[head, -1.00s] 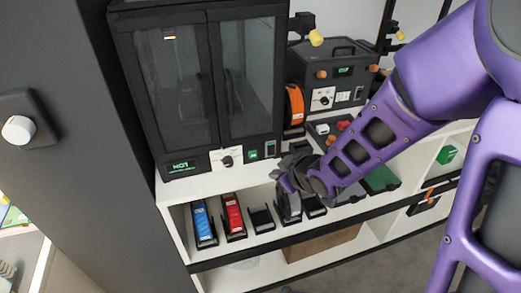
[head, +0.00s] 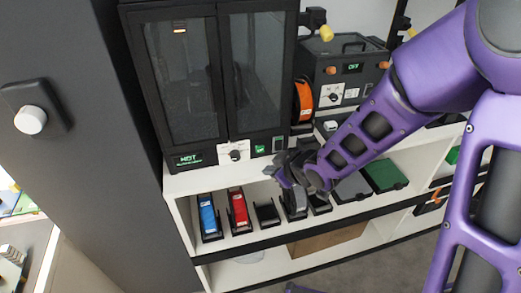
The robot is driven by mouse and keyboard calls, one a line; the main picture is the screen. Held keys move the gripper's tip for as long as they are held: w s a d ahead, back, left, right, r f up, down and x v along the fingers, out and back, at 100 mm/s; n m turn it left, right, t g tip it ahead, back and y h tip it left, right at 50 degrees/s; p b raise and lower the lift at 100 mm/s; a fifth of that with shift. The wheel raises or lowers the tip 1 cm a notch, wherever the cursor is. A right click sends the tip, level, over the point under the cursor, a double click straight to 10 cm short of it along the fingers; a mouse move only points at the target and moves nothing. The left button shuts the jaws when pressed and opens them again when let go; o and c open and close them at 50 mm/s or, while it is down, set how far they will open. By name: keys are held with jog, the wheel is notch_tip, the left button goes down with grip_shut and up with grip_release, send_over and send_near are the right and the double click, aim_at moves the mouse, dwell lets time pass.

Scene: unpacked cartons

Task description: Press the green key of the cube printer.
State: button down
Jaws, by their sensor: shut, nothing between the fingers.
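The large black machine with two glass doors (head: 222,72), which I take to be the cube printer, stands on the white shelf unit. Its lower front strip has a lit display reading HOT (head: 189,160), a white plate with a dark knob (head: 234,152), and a small green key (head: 260,149). The green key is in plain view. My gripper (head: 270,172) is shut and empty, just below and right of the green key in the picture. It appears apart from the key, though the depth gap is hard to judge.
A smaller black box with a display reading OFF (head: 352,68) and an orange spool (head: 303,101) stand to the right. Below are a blue cartridge (head: 207,213), a red cartridge (head: 239,207) and a green tray (head: 385,175). A dark panel with a white knob (head: 30,120) is at left.

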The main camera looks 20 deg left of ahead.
aim_at(258, 153)
jog(key=shift+w+a, duration=0.4)
jog(key=shift+w, duration=0.3)
jog(key=shift+w+a, duration=0.45)
jog(key=shift+w, duration=0.25)
jog(key=shift+w+a, duration=0.4)
jog(key=shift+w, duration=0.3)
jog(key=shift+w, duration=0.1)
dwell(0.4)
jog(key=shift+w+a, duration=0.25)
jog(key=shift+w+a+p, duration=0.25)
jog(key=shift+w+p, duration=0.05)
jog(key=shift+w, duration=0.15)
dwell(0.7)
jog(key=shift+s+d, duration=0.1)
jog(key=shift+s, duration=0.05)
jog(key=shift+s+d, duration=0.4)
jog(key=shift+s, duration=0.25)
jog(key=shift+s+d+b, duration=0.1)
jog(key=shift+s+d, duration=0.35)
jog(key=shift+s, duration=0.25)
jog(key=shift+s+d+b, duration=0.15)
jog(key=shift+s+d, duration=0.25)
jog(key=shift+s, duration=0.35)
jog(key=shift+s+d+b, duration=0.1)
jog(key=shift+s+d, duration=0.35)
jog(key=shift+s, duration=0.25)
jog(key=shift+w, duration=0.1)
